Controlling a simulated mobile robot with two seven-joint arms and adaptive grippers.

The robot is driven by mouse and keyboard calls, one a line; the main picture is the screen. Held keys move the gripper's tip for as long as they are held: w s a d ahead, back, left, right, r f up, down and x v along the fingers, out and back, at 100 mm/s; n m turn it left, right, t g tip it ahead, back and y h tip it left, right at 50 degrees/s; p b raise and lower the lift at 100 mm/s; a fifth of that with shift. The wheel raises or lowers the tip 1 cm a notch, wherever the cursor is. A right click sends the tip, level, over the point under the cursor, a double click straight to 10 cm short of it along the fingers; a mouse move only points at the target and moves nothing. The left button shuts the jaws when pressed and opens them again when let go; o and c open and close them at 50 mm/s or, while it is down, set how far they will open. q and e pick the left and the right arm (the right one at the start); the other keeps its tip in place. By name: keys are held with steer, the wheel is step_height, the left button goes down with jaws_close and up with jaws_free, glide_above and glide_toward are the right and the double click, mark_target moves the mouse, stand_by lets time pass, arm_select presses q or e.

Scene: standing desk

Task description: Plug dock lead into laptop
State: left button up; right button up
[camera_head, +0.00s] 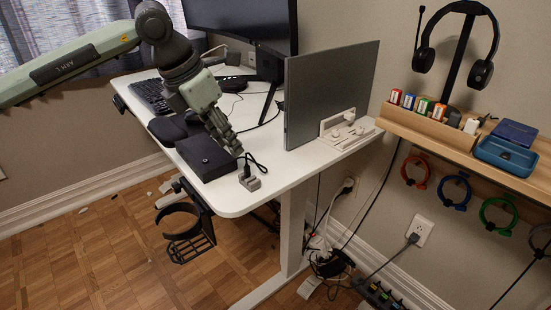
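My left gripper (236,152) points down over the front right part of the white desk, beside a black box-shaped device (203,158). Its fingers look close together, but the gap between them is too small to judge. A thin black lead (258,163) curls on the desk just right of the fingertips. Its dark plug end (247,170) stands at a small grey holder (250,183) near the desk's front edge. I cannot tell whether the fingers touch the lead. My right gripper is out of view.
A monitor (245,22) and keyboard (152,95) are behind. A cup holder (182,225) hangs off the front edge. A wooden shelf (430,130) is at right.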

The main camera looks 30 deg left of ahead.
mark_target(246, 166)
arm_select(q)
steer(key=x, duration=0.8)
steer(key=shift+d+r+p, duration=0.1)
steer(key=shift+d+p, duration=0.15)
steer(key=shift+p, duration=0.15)
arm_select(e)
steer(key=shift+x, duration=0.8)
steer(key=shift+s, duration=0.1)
arm_select(q)
jaws_close()
